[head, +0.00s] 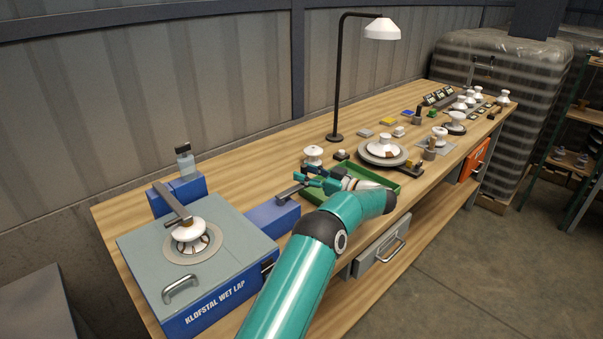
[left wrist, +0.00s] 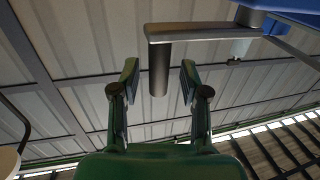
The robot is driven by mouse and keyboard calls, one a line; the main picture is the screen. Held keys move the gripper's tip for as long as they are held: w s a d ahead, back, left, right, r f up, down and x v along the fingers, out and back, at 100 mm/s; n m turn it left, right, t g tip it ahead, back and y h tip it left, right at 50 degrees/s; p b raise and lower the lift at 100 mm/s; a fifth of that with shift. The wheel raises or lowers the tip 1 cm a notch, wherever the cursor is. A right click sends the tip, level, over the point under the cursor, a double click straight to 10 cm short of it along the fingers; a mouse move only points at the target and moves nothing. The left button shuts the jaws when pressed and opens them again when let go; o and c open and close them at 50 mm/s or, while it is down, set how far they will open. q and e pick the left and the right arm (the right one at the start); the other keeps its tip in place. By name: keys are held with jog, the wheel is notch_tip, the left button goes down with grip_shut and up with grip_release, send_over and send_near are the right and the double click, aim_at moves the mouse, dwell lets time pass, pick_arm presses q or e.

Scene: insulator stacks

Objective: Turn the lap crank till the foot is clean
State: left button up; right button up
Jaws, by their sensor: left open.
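The blue wet lap (head: 215,310) stands at the left end of the bench with a grey top. A white insulator (head: 187,231) sits foot down on its round lap plate (head: 208,246), under a grey arm (head: 172,203); the foot's underside is hidden. The lap crank (head: 290,191) sticks out at the machine's right side. My left gripper (head: 308,182) is at the crank's outer end. In the left wrist view the crank's grey bar (left wrist: 195,32) carries a dark round handle (left wrist: 158,72). The handle lies between the open fingers (left wrist: 159,80), with gaps either side. My right gripper is not seen.
A green tray (head: 387,177) lies just beyond my left gripper. Another insulator (head: 313,154), a turntable with an insulator (head: 382,152) and a lamp (head: 337,85) stand behind. A bottle (head: 185,162) stands behind the lap. Small items crowd the bench's far end.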

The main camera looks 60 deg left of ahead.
pick_arm(q)
jog(key=v, duration=1.1)
jog(key=shift+f, duration=0.1)
